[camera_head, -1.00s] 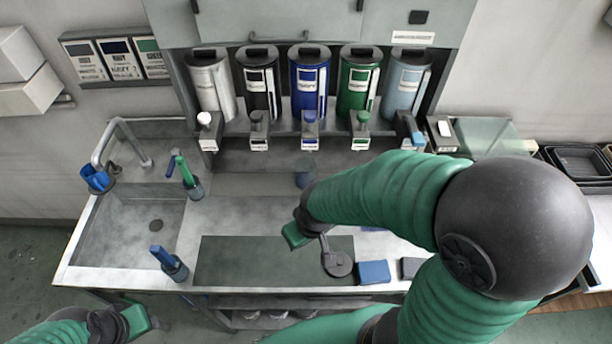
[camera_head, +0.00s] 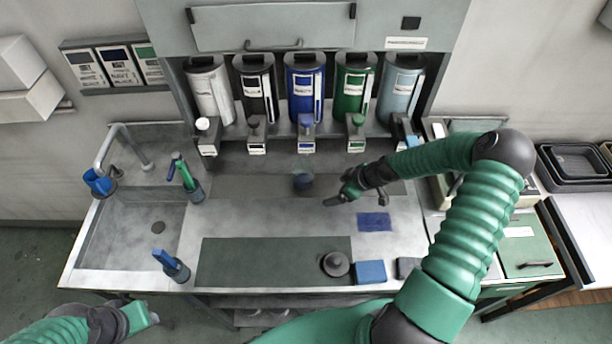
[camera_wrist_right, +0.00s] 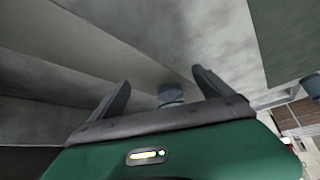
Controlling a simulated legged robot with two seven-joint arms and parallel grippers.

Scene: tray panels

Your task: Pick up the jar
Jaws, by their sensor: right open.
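The jar (camera_head: 303,181) is a small, dark bluish cup-like vessel standing on the counter below the dispensers. It shows in the right wrist view (camera_wrist_right: 171,95) between the two finger lines, partly hidden by the gripper body. My right gripper (camera_head: 334,200) is just right of the jar and a little nearer the front edge, apart from it. Its fingers are spread and empty, as the right wrist view (camera_wrist_right: 163,88) shows. My left gripper (camera_head: 150,314) is at the bottom left, off the counter's front edge; its jaws are not clear.
Several dispensers (camera_head: 305,85) stand behind the jar, with spouts over the counter. A dark mat (camera_head: 270,262), round grey lid-like piece (camera_head: 335,264), blue block (camera_head: 370,272) and flat blue patch (camera_head: 375,222) lie nearer the front. A sink (camera_head: 130,235) is left.

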